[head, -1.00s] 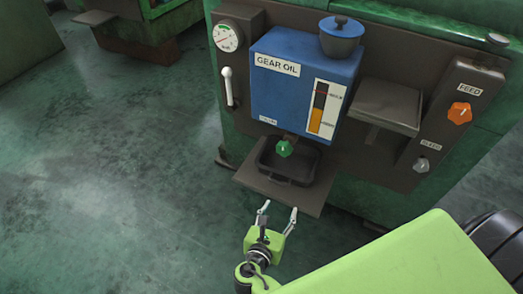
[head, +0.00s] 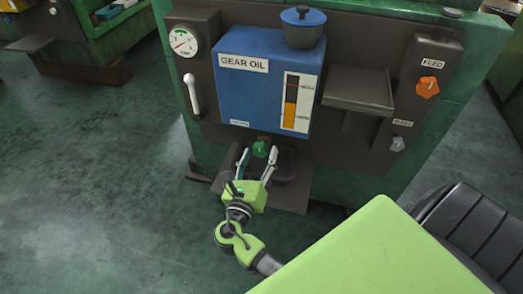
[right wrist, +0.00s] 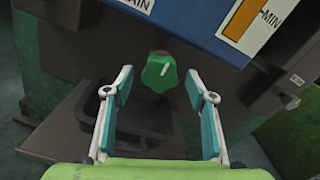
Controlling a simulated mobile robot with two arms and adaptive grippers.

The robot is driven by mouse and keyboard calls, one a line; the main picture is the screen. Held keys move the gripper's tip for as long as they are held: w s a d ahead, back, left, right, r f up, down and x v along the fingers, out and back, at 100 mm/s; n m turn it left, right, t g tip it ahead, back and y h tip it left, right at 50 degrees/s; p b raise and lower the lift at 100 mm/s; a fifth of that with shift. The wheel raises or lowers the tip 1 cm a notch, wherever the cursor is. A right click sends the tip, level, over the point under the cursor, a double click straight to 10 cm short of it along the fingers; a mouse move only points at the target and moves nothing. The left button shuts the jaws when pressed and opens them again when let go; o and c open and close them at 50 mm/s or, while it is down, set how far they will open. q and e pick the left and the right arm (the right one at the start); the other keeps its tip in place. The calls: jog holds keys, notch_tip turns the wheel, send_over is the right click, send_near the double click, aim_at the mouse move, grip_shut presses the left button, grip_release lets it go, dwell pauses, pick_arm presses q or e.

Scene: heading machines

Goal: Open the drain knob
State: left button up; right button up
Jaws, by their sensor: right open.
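The drain knob is a green lobed knob (head: 262,148) with a light pointer mark, under the blue gear oil tank (head: 237,82). In the right wrist view the knob (right wrist: 159,73) sits ahead of and between the fingers, and its white mark leans slightly right of upright. My right gripper (head: 256,158) is open, with nothing between its fingers that I can see touching. It also shows in the right wrist view (right wrist: 161,90) with both teal finger pads spread on either side of the knob. My left gripper is not in view.
A dark drip tray (right wrist: 146,119) on a shelf lies below the knob. A small shelf (head: 359,90), an orange feed knob (head: 427,87) and a grey bleed knob (head: 397,144) are to the right. A gauge (head: 183,41) and white lever (head: 192,94) are to the left.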

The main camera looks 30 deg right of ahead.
jog(key=x, duration=0.2)
jog(key=shift+w+d, duration=0.2)
jog(key=shift+d, duration=0.05)
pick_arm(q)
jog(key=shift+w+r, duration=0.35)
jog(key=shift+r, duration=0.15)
pick_arm(e)
jog(key=c, duration=1.1)
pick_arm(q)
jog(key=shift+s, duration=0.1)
